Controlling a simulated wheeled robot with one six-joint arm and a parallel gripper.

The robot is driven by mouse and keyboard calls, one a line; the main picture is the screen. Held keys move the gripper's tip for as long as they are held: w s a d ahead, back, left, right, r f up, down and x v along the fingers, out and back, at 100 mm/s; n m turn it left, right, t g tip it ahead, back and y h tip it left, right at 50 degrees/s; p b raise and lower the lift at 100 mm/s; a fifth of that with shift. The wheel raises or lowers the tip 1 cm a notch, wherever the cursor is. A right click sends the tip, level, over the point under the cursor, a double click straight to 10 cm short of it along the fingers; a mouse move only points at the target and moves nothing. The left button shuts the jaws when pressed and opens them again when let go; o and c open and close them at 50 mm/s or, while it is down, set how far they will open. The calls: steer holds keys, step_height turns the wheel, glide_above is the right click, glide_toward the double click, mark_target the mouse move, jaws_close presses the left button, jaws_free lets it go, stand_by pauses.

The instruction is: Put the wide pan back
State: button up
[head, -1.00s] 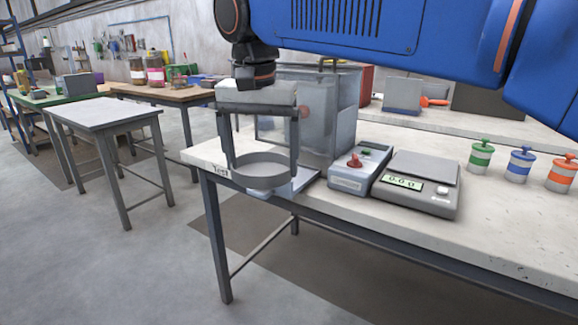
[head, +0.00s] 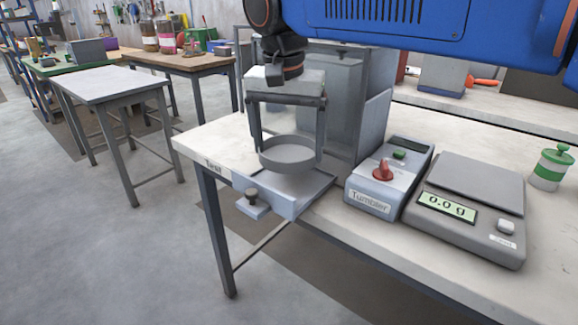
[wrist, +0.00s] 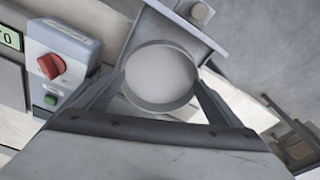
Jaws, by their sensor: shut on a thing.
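The wide pan (head: 288,155) is a round, shallow grey dish with a low rim. My gripper (head: 288,140) is shut on it, with one finger on each side of the rim. The pan is level and appears over the grey base plate of the tumbler at the table's front corner; I cannot tell whether it touches the plate. In the wrist view the pan (wrist: 161,76) sits between both fingers, its inside looking plain grey and empty.
The Tumbler control box (head: 388,175) with a red knob stands right of the pan. A scale (head: 468,205) reading 0.0 g is further right, then a green-lidded jar (head: 551,168). A clear-walled cabinet (head: 345,100) stands behind my gripper. A separate grey table (head: 110,85) stands at left.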

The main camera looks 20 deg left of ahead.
mark_target(287, 160)
steer(key=shift+f, duration=2.65)
steer(key=shift+f, duration=0.15)
steer(key=o, duration=0.9)
steer(key=r, duration=0.4)
steer(key=s+r, duration=0.1)
steer(key=r, duration=0.6)
steer(key=shift+s+r, duration=0.35)
steer(key=shift+s, duration=0.05)
steer(key=shift+r, duration=0.25)
steer(key=shift+s, duration=0.1)
